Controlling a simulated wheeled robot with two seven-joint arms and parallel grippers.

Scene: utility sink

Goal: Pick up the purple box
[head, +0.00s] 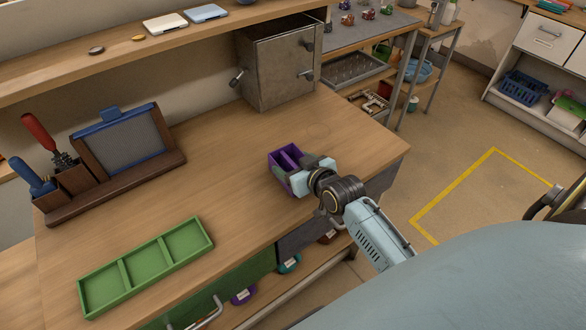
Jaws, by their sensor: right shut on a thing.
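The purple box (284,159) is a small open box with a divider inside. It is at the right part of the wooden workbench, near the front edge. My right gripper (300,178) is shut on the box at its near right side, and its fingers hide part of that wall. I cannot tell whether the box touches the bench top or is slightly above it. My left gripper is not in view.
A green three-compartment tray (146,268) lies at the front left of the bench. A wooden organizer (110,190) with a framed panel and tools stands at the back left. A metal cabinet (277,68) stands behind the box. The middle of the bench is clear.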

